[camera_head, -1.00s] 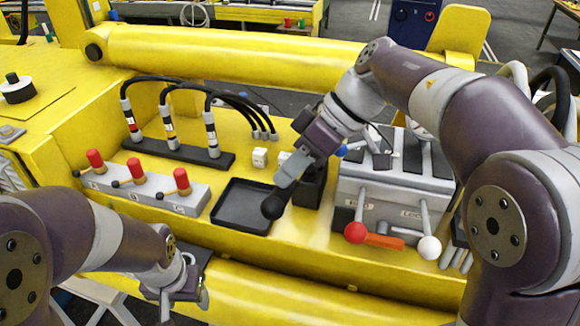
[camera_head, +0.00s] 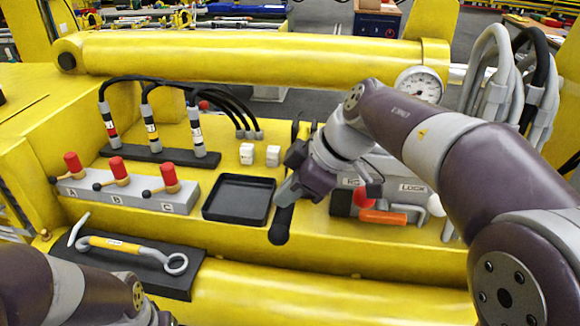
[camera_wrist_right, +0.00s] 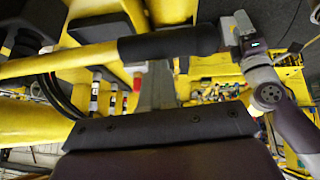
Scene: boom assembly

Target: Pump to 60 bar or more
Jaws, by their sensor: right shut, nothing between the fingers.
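The pressure gauge (camera_head: 419,85) with its white dial stands at the right end of the big yellow cylinder. Its needle reading is too small to tell. My right gripper (camera_head: 287,190) is shut and empty. It is just above the black grip (camera_head: 281,225) of the pump lever, beside the black tray. In the right wrist view the black grip (camera_wrist_right: 168,43) on its yellow bar (camera_wrist_right: 60,63) crosses close in front of my gripper. I cannot tell whether they touch. My left arm shows at the lower left; its gripper is out of the picture.
A black tray (camera_head: 239,216) lies empty. Three red-topped valves A, B, C stand on a grey block (camera_head: 130,193). A yellow-handled tool (camera_head: 128,246) lies on a black mat. Red-ball (camera_head: 366,172) and white-ball (camera_head: 436,205) levers and an orange handle (camera_head: 383,217) stand right of my gripper.

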